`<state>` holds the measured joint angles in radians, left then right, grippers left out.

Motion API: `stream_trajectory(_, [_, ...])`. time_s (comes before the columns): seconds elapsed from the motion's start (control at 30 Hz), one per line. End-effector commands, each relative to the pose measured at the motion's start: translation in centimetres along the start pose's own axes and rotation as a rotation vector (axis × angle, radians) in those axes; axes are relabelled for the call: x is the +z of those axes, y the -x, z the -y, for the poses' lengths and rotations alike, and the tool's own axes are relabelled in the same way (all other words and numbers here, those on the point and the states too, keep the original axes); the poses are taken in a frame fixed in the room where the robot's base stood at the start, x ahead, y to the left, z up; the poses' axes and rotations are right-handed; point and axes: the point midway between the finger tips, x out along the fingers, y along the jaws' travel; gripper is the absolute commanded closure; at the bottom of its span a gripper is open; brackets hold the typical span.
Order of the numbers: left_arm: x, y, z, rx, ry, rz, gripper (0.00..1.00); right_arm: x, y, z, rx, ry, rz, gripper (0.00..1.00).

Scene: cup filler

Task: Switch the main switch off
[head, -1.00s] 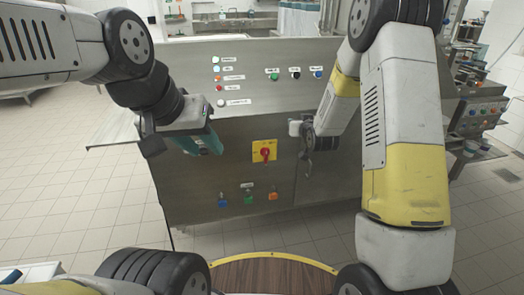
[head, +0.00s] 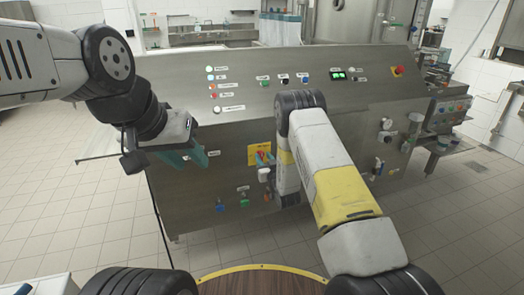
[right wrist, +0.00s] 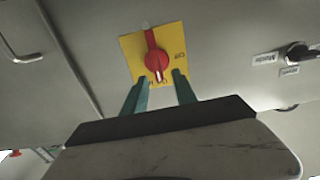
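The main switch is a red rotary knob on a yellow plate (head: 253,152) on the front of the steel cabinet, partly hidden by my right gripper in the head view. In the right wrist view the red knob (right wrist: 155,62) points nearly up and down on the yellow plate (right wrist: 133,48). My right gripper (head: 264,159) is open and empty in front of the switch. In the right wrist view its teal fingertips (right wrist: 162,84) are apart, at either side of the knob's lower end; contact cannot be told. My left gripper (head: 192,158) looks open and empty, left of the switch.
The steel cabinet (head: 185,100) has lamps and buttons on its sloping top and a red emergency button (head: 398,71) at right. Blue (head: 220,205) and green (head: 244,201) fittings sit below the switch. Valves (head: 385,137) stick out at right. The tiled floor at left is clear.

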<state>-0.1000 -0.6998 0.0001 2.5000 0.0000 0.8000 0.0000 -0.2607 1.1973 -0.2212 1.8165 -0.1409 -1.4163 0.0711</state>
Motion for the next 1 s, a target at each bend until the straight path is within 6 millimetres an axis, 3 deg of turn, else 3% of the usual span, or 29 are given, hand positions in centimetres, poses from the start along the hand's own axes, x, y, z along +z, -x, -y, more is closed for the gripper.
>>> stream_trajectory(0.2, [0.0,0.0,0.0,0.0,0.0,0.0,0.64,0.0,-1.9,0.0,0.0,0.001,0.0,0.66])
stream_trajectory(0.47, [0.0,0.0,0.0,0.0,0.0,0.0,0.64,0.0,-2.1,0.0,0.0,0.001,0.001,0.66])
stream_trajectory(0.67, [0.0,0.0,0.0,0.0,0.0,0.0,0.64,0.0,-2.1,0.0,0.0,0.001,0.001,1.0])
stream_trajectory(1.0, [0.0,0.0,0.0,0.0,0.0,0.0,0.64,0.0,-2.1,0.0,0.0,0.013,0.001,1.0])
